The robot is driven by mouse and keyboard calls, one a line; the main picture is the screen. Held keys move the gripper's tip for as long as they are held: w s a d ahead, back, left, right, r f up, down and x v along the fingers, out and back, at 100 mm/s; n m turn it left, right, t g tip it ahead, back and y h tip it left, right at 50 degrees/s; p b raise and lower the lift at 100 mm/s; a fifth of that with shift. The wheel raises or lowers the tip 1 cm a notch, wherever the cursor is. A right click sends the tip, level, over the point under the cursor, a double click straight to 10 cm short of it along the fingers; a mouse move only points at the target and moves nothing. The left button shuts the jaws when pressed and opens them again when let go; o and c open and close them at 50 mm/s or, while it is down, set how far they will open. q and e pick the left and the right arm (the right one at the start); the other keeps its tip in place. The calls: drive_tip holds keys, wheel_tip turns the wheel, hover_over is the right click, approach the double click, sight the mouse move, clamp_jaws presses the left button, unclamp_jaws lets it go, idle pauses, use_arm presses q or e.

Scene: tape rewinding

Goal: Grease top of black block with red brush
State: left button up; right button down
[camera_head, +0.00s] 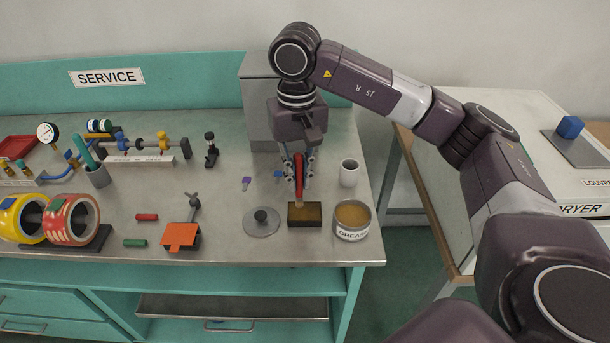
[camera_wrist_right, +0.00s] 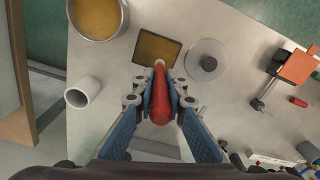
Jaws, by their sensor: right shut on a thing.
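My right gripper (camera_head: 299,182) is shut on the red brush (camera_head: 299,175), which also shows between the fingers in the right wrist view (camera_wrist_right: 161,98). The brush points downward, with its pale tip at the near edge of the black block as seen from the wrist. The black block (camera_head: 304,220) lies on the bench, and its top looks brownish yellow; it also shows in the right wrist view (camera_wrist_right: 155,50). I cannot tell whether the tip touches the block. The grease tin (camera_head: 352,221) is open, full of yellow-brown grease, right of the block. My left gripper is not in view.
A round grey lid (camera_head: 262,221) with a dark knob lies left of the block. A white cup (camera_head: 349,172) stands behind the tin. An orange-plated stand (camera_head: 181,236) and tape rolls (camera_head: 70,219) are farther left. The bench's front edge is close.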

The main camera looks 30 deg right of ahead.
drive_tip(key=shift+w+a+f, duration=0.1)
drive_tip(key=shift+w+a, duration=0.15)
drive_tip(key=shift+a, duration=0.25)
drive_tip(key=shift+s+d, duration=0.2)
drive_tip(key=shift+d, duration=0.15)
drive_tip(key=shift+s+d+r+b, duration=0.2)
drive_tip(key=shift+s+d+b, duration=0.35)
drive_tip(key=shift+d, duration=0.5)
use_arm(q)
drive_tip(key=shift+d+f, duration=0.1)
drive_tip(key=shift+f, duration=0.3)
use_arm(e)
drive_tip(key=shift+s, duration=0.1)
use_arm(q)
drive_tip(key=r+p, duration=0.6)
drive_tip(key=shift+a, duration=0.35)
use_arm(e)
wheel_tip(320, 180, up, 9)
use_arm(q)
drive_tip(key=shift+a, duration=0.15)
